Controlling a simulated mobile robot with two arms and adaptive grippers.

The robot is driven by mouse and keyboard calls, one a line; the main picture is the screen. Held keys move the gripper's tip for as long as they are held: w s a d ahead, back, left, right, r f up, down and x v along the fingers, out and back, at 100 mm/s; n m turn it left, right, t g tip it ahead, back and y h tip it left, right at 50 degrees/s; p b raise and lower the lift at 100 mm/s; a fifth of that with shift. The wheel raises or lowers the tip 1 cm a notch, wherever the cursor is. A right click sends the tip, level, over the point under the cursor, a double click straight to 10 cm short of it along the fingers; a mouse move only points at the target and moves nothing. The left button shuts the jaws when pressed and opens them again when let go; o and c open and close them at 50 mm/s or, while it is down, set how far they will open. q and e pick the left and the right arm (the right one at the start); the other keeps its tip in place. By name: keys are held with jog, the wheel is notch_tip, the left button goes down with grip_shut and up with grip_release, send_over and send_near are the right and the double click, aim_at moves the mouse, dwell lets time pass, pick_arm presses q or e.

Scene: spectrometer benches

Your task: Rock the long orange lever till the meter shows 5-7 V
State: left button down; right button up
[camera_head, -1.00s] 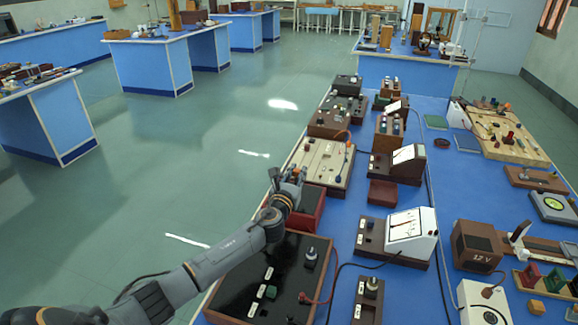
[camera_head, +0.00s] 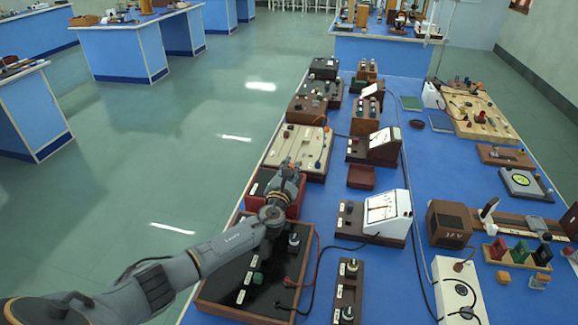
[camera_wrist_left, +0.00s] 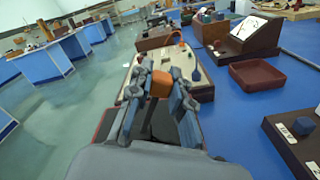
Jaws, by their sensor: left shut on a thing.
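In the left wrist view, my left gripper (camera_wrist_left: 160,90) is shut on an orange block-like end (camera_wrist_left: 161,83), which looks like part of the orange lever. The rest of the lever is hidden by my fingers and wrist. In the head view, my left gripper (camera_head: 287,172) is over a dark red box (camera_head: 294,207), at the near edge of a cream board. The orange part cannot be made out there. White-faced meters stand to the right: a near one (camera_head: 387,208) and a farther one (camera_head: 384,143). Their readings are too small to tell. My right gripper is not in view.
A black panel box (camera_head: 235,270) with knobs lies under my left forearm. Blue bench top (camera_head: 407,270) shows between the instruments.

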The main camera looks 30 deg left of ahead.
pick_arm(q)
jog(key=c, duration=1.2)
grip_release()
jog(key=shift+s, duration=0.1)
jog(key=v, duration=1.1)
jog(key=shift+s, duration=0.4)
jog(key=shift+f, duration=0.1)
